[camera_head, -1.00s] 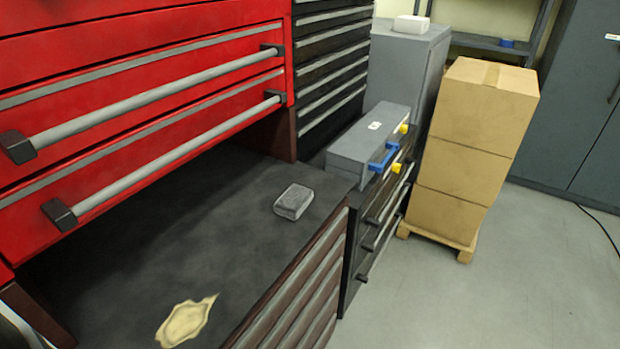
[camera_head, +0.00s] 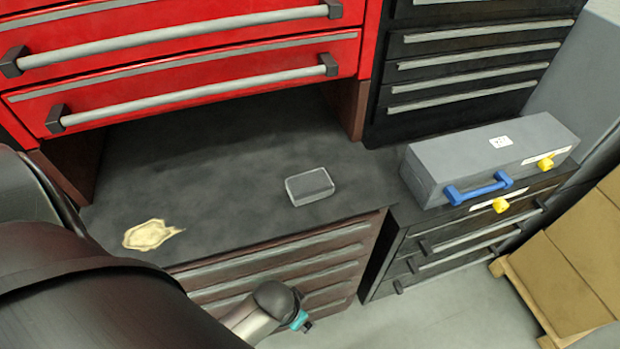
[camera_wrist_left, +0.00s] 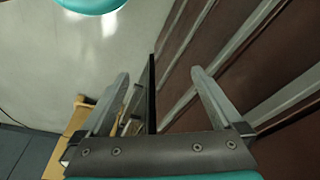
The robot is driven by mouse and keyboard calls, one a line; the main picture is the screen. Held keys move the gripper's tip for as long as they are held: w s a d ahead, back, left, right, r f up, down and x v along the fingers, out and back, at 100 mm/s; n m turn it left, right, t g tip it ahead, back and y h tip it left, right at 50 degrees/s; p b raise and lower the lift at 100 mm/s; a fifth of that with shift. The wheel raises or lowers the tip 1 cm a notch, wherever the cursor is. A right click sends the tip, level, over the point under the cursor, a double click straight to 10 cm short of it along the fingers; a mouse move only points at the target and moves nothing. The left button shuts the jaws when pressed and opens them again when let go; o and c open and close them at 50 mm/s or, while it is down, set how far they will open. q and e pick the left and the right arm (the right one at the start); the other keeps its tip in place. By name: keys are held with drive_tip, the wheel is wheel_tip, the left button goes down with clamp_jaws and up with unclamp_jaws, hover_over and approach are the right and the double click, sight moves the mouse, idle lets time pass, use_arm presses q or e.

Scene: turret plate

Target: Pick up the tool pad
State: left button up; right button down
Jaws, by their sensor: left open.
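The tool pad, which I take to be the small grey block (camera_head: 310,186), lies flat on the dark bench top (camera_head: 240,170), right of its middle, in the head view. My left arm comes in from the left, and its wrist end with a teal part, where my left gripper (camera_head: 303,323) is, hangs low in front of the bench's drawers. It is below and apart from the pad. In the left wrist view my left gripper (camera_wrist_left: 160,76) is open with nothing between its fingers. The pad is not in that view. My right gripper is not in view.
A pale torn patch (camera_head: 150,234) lies on the bench's left. Red drawers (camera_head: 190,70) with bar handles overhang the back. A grey toolbox (camera_head: 485,158) with a blue handle stands on the black cabinet at right. Cardboard boxes (camera_head: 570,265) stand on a pallet beyond. Bench around the pad is clear.

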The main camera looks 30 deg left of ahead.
use_arm(q)
drive_tip(key=w+d+r+m+t+h+p, duration=0.15)
drive_tip(key=w+r, duration=0.25)
drive_tip(key=r, duration=0.8)
drive_tip(key=w+d+r+m+t+h+p, duration=0.1)
drive_tip(key=w+r+m, duration=0.25)
drive_tip(key=r, duration=0.95)
drive_tip(key=w+a+r+g, duration=0.2)
drive_tip(key=w+a+r, duration=0.5)
drive_tip(key=a+r, duration=0.5)
drive_tip(key=b, duration=0.2)
hover_over(307, 182)
drive_tip(key=s, duration=0.1)
drive_tip(key=shift+y, duration=0.35)
wheel_tip(307, 182, down, 9)
drive_tip(key=shift+s, duration=0.15)
drive_tip(key=x, duration=0.5)
drive_tip(key=shift+a+f+b, duration=0.35)
drive_tip(key=shift+f+b, duration=0.05)
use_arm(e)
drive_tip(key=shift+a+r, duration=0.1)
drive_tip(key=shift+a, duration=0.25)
use_arm(q)
drive_tip(key=shift+f+p, duration=0.2)
drive_tip(key=shift+p, duration=0.3)
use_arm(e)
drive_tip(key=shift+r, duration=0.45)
